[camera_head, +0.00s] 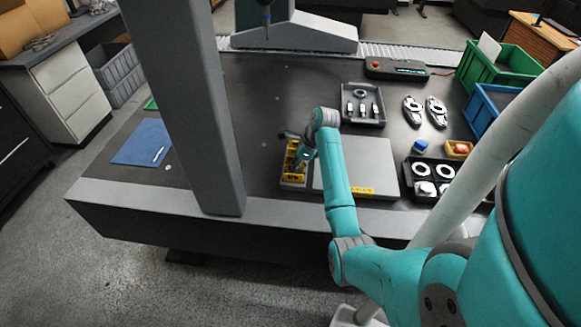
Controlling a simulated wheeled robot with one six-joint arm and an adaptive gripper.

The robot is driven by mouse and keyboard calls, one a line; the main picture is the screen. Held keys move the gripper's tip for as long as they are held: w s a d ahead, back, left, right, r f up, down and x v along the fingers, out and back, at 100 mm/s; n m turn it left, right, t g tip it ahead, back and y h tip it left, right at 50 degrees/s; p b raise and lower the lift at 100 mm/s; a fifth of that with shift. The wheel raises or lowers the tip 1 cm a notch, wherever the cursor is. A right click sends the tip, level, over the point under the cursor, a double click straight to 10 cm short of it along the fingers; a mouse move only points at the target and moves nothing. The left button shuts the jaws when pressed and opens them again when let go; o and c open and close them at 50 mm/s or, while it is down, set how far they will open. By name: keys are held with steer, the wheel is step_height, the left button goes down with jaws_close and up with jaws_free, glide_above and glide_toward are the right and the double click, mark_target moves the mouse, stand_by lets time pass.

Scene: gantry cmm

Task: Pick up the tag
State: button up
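My teal arm reaches over the table. My gripper (301,156) is small in the head view and points down at a narrow tray (284,178) with yellow pieces (293,177) in it. The gripper and wrist hide part of this tray. I cannot tell whether the fingers are open or shut, or whether they touch a piece. No single item is clearly recognisable as the tag; the yellow pieces are too small to make out.
A grey plate (372,160) with a yellow label lies right of the tray. A grey column (190,100) stands to the left, near a blue mat (140,138). A dark parts tray (377,95), metal parts (412,110) and bins (492,68) are further right. Bare table lies behind the gripper.

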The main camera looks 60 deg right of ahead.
steer(key=shift+w+f, duration=0.1)
steer(key=shift+f, duration=0.2)
steer(key=shift+c, duration=0.2)
jaws_close()
steer(key=shift+r, duration=0.1)
